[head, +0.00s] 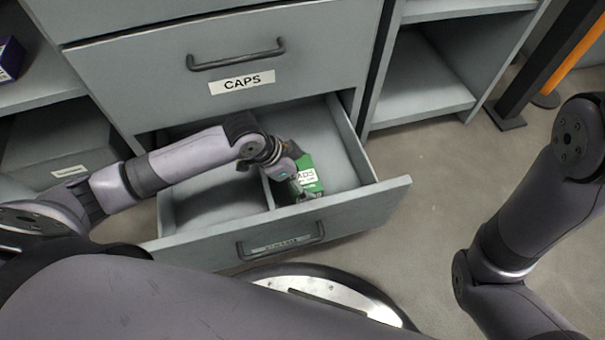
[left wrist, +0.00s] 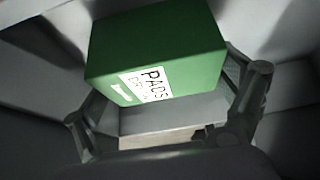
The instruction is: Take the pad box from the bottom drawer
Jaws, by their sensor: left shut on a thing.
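The green pad box (head: 309,177) with a white "PADS" label is inside the open bottom drawer (head: 362,205), near its divider. In the left wrist view the pad box (left wrist: 160,50) fills the upper middle, with its label facing the camera. My left gripper (head: 290,172) reaches down into the drawer and is shut on the pad box. In the left wrist view its fingers (left wrist: 165,110) lie on both sides of the box. I cannot tell whether the box touches the drawer floor. My right arm shows at the right edge, but its gripper is out of view.
The closed drawer labelled "CAPS" (head: 235,70) is right above the open one. The drawer's left compartment (head: 215,200) looks empty. An open shelf unit (head: 425,85) stands to the right, with a dark post (head: 545,65) beside it. The floor (head: 440,190) right of the drawer is clear.

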